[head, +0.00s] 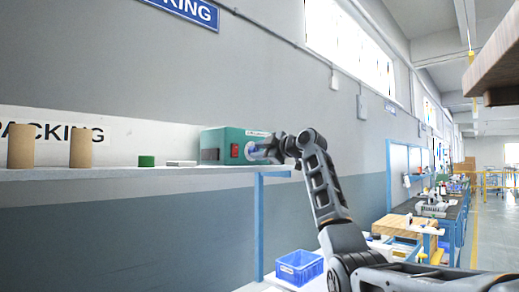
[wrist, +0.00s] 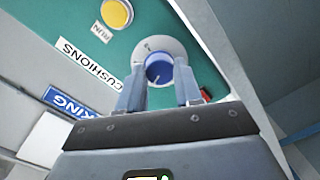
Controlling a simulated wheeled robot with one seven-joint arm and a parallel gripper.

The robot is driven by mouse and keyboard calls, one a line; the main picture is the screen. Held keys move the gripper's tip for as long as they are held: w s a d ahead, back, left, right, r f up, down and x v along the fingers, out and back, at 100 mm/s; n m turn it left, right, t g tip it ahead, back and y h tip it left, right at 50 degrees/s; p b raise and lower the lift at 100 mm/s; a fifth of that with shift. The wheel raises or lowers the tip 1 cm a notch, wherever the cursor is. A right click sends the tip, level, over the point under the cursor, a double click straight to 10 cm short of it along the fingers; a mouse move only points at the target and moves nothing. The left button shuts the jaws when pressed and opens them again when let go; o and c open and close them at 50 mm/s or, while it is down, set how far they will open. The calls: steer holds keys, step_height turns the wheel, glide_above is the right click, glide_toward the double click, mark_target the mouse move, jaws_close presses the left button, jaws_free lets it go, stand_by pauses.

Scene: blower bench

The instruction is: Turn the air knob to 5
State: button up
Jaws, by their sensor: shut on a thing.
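The air knob is a blue round knob (wrist: 157,71) on a pale dial plate (wrist: 147,48) on the green front of the blower box (wrist: 160,18). In the head view the green box (head: 222,140) stands at the right end of the wall shelf. My gripper (wrist: 159,86) has one finger on each side of the knob and is shut on it. A small dark mark shows on the dial's upper part. The dial figures and the knob's setting cannot be read.
A yellow button (wrist: 117,13) marked RUN and a CUSHIONS label (wrist: 90,65) are near the knob. A red switch (head: 234,151) is on the box. The shelf (head: 120,173) holds two brown cylinders (head: 81,146), a green piece (head: 147,161) and a pale block (head: 181,163). A blue crate (head: 299,267) is below.

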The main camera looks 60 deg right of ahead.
steer(key=shift+d+f+m+t+y+p, duration=0.15)
steer(key=shift+m+p, duration=1.05)
steer(key=shift+m, duration=2.6)
steer(key=shift+a+f+m+t+y+p, duration=0.2)
steer(key=shift+m+p, duration=0.95)
steer(key=shift+m, duration=2.65)
steer(key=shift+d+m+t+y+p, duration=0.2)
steer(key=shift+m+p, duration=1)
steer(key=shift+m, duration=2.6)
steer(key=o, duration=1)
steer(key=shift+r, duration=0.15)
steer(key=shift+o, duration=0.2)
steer(key=s+a+b, duration=0.1)
steer(key=s+b, duration=0.1)
steer(key=s, duration=0.5)
steer(key=shift+s+a, duration=0.25)
steer(key=shift+s, duration=0.15)
steer(key=shift+f, duration=0.2)
